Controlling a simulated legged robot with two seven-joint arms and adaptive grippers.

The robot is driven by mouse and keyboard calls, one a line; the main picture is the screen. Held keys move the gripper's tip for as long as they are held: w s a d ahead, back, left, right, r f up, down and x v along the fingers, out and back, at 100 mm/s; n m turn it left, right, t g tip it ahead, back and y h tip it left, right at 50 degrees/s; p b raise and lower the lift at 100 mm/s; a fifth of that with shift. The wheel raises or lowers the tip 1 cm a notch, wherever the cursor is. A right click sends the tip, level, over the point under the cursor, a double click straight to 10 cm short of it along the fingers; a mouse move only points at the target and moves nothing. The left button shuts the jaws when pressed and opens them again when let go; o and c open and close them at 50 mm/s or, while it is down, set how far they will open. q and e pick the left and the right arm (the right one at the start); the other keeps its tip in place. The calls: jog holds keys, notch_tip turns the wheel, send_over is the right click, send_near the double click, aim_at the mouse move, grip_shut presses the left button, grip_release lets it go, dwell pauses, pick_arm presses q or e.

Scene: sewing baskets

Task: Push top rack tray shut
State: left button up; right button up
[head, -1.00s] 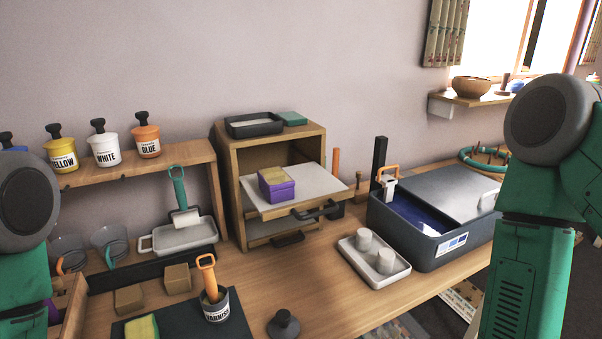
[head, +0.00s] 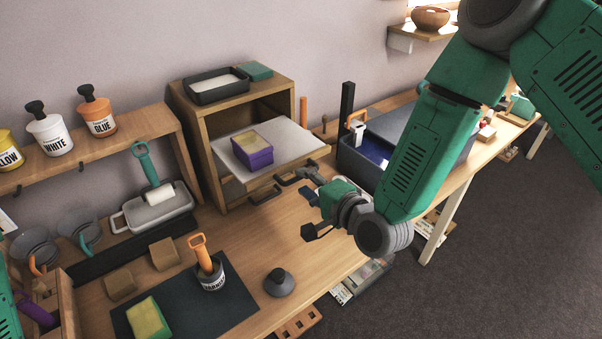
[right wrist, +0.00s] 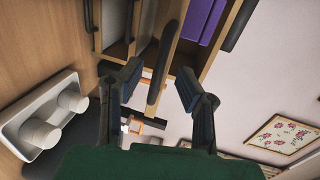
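The rack (head: 207,150) is a wooden cabinet with its top tray (head: 298,142) pulled out; the tray has a pale surface and wooden front. A purple box with a yellow top (head: 252,152) sits on it. My right gripper (head: 308,203) is open in front of the tray front. In the right wrist view, the tray's dark handle (right wrist: 163,65) shows between the spread fingers (right wrist: 160,72), and the purple box (right wrist: 203,18) lies beyond. I cannot tell whether the fingers touch the handle. My left gripper is out of view.
A lower tray handle (head: 264,195) sits below the top tray. A dark blue basin (head: 355,168) stands right of the rack, partly behind my right arm. A varnish pot (head: 211,277) and a dark knob (head: 279,283) stand in front. Bench top between rack and knob is clear.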

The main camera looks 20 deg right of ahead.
aim_at(297, 178)
jog(key=shift+w+a+f, duration=0.1)
jog(key=shift+w+a, duration=0.95)
jog(key=shift+a, duration=0.1)
jog(key=shift+w+d+f, duration=0.1)
jog(key=shift+w+f, duration=0.05)
jog(key=shift+w, duration=0.15)
jog(key=d, duration=0.4)
jog(key=shift+w+f, duration=0.2)
jog(key=shift+f, duration=0.1)
jog(key=c, duration=0.5)
jog(key=a, duration=0.2)
jog(key=shift+a, duration=0.35)
grip_shut()
jog(key=shift+a, duration=0.2)
jog(key=shift+o, duration=1.9)
grip_release()
jog(key=shift+s+r, duration=0.1)
jog(key=shift+s, duration=0.05)
jog(key=shift+o, duration=0.6)
jog(key=shift+d, duration=0.6)
jog(key=shift+s+d, duration=0.1)
jog(key=shift+d, duration=0.1)
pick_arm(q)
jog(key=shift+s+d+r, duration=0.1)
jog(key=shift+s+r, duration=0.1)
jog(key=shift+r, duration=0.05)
pick_arm(e)
jog(key=v, duration=1.1)
jog(key=shift+s, duration=0.25)
